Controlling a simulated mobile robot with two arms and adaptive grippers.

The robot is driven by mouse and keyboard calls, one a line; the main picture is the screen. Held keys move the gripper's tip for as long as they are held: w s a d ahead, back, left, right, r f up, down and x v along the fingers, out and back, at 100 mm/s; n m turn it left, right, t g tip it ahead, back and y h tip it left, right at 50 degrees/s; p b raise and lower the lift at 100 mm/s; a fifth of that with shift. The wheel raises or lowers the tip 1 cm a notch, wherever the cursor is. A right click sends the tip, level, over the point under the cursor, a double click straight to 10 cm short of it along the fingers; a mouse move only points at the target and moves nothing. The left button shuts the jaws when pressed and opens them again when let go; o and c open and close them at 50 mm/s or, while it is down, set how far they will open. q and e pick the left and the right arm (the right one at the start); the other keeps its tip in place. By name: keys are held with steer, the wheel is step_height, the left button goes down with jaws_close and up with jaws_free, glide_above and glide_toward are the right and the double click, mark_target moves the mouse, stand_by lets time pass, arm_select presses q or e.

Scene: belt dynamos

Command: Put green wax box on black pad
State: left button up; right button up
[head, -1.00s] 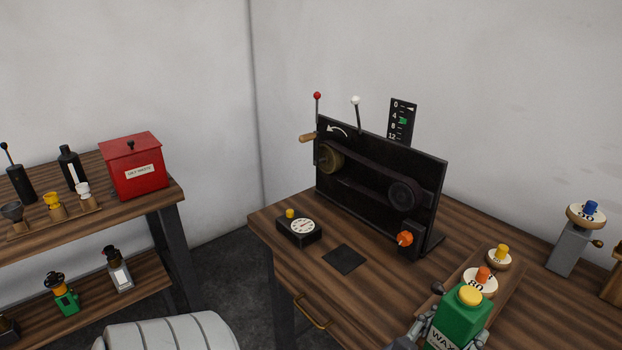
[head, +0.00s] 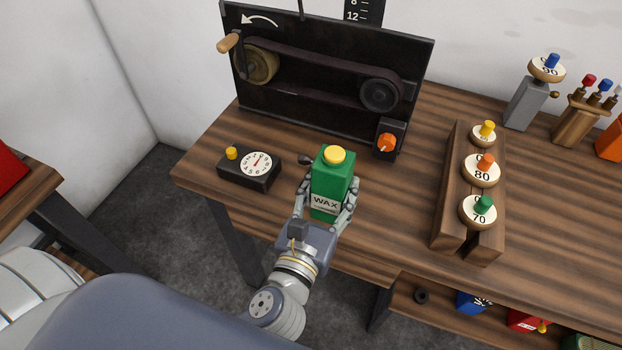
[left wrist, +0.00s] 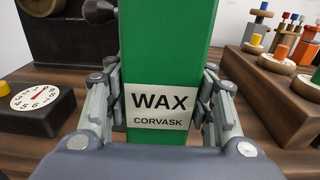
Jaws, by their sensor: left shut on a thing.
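The green wax box (head: 333,178) stands upright with a yellow cap on top and a white WAX label. My left gripper (head: 328,208) is shut on it, a finger on each side low on the box. In the left wrist view the box (left wrist: 165,55) fills the middle between the fingers. It is over the front part of the bench, in front of the belt machine and right of the dial box. The black pad cannot be made out now; the box and gripper cover that area. Whether the box touches anything below is unclear. My right gripper is not in view.
The belt machine (head: 318,75) with an orange knob (head: 386,143) stands behind the box. The black dial box (head: 249,169) is close on the left. A wooden rack (head: 451,190) of numbered discs stands right, with bare bench (head: 400,215) between.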

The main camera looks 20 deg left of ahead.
arm_select(q)
steer(key=s+d, duration=0.2)
steer(key=d, duration=0.6)
steer(key=shift+w+a+f+p, duration=0.3)
steer(key=shift+w+a+f, duration=0.4)
steer(key=shift+w+a, duration=1.25)
steer(key=shift+w+a+f+p, duration=0.3)
steer(key=shift+w+a+f, duration=0.35)
steer(key=shift+w+a, duration=1.25)
steer(key=shift+w+a+f+p, duration=0.3)
steer(key=shift+w+a+f, duration=0.4)
steer(key=shift+w+a, duration=1.2)
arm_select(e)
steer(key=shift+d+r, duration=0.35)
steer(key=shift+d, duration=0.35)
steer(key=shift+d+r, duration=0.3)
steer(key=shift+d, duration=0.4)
arm_select(q)
steer(key=shift+s+a, duration=0.55)
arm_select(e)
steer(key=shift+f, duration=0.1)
arm_select(q)
steer(key=o, duration=1.4)
steer(key=shift+f, duration=0.15)
steer(key=shift+s, duration=0.1)
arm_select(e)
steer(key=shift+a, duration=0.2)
